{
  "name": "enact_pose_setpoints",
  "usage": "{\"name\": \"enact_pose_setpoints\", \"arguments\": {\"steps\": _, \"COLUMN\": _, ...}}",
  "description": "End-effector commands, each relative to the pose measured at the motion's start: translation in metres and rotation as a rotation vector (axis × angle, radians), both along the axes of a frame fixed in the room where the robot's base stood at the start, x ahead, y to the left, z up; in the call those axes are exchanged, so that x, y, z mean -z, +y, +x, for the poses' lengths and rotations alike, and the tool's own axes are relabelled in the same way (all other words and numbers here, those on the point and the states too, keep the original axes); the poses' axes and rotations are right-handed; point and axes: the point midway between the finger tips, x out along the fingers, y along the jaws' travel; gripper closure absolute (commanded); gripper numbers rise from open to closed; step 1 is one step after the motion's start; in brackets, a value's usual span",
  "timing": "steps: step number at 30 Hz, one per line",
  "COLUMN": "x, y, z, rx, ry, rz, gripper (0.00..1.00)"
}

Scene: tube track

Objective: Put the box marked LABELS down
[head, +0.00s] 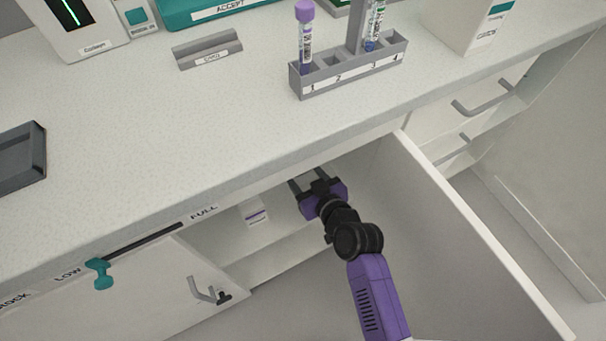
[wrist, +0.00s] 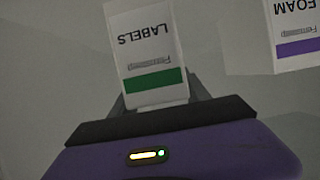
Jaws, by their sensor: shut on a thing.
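My gripper (head: 303,180) reaches into the open cupboard under the counter. In the wrist view my gripper (wrist: 158,100) is shut on the white box marked LABELS (wrist: 145,45), which has a green band and shows its print upside down. The box sits between the two fingers and is slightly tilted in that view. In the head view the counter edge and my gripper mostly hide it. I cannot tell whether its base touches the shelf (head: 235,247).
A white box marked FOAM (wrist: 295,35) with a purple band stands apart to the right in the wrist view; a purple-banded box (head: 254,213) shows left of my gripper in the head view. The open door (head: 470,235) is on the right. The counter edge (head: 225,195) overhangs.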

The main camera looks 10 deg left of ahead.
Motion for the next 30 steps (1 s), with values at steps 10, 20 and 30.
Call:
{"name": "enact_pose_setpoints", "arguments": {"steps": 10, "x": 0.003, "y": 0.0, "z": 0.0, "rx": 0.0, "ry": 0.0, "rz": 0.0, "gripper": 0.24}}
{"name": "enact_pose_setpoints", "arguments": {"steps": 20, "x": -0.002, "y": 0.0, "z": 0.0, "rx": 0.0, "ry": 0.0, "rz": 0.0, "gripper": 0.24}}
{"name": "enact_pose_setpoints", "arguments": {"steps": 30, "x": -0.023, "y": -0.031, "z": -0.047, "rx": 0.002, "ry": 0.002, "rz": 0.001, "gripper": 0.24}}
